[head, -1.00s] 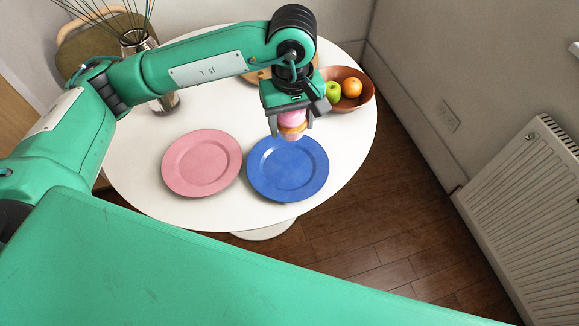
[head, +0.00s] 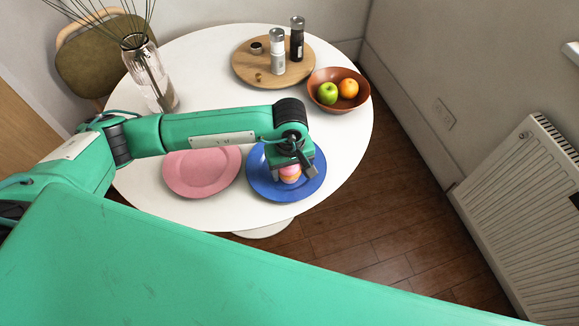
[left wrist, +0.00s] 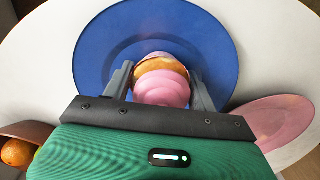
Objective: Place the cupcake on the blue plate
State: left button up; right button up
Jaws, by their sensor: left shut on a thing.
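The cupcake (head: 290,173), with pink icing and a golden base, is between the fingers of my left gripper (head: 292,172) over the blue plate (head: 261,181). In the left wrist view the gripper (left wrist: 160,88) is shut on the cupcake (left wrist: 160,84), one finger on each side, with the blue plate (left wrist: 100,48) behind it. I cannot tell whether the cupcake's base touches the plate. My right gripper is not in view.
A pink plate (head: 200,180) lies just left of the blue plate. Behind are a fruit bowl (head: 352,103), a round wooden board (head: 248,68) with shakers, and a glass vase (head: 147,75). The white table (head: 220,110) has free room behind the plates.

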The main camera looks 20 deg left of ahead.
pick_arm(q)
jog(key=shift+f, duration=0.1)
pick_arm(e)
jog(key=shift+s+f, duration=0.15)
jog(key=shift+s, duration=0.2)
pick_arm(q)
jog(key=shift+f, duration=0.1)
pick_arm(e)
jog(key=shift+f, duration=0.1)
pick_arm(q)
jog(key=o, duration=0.6)
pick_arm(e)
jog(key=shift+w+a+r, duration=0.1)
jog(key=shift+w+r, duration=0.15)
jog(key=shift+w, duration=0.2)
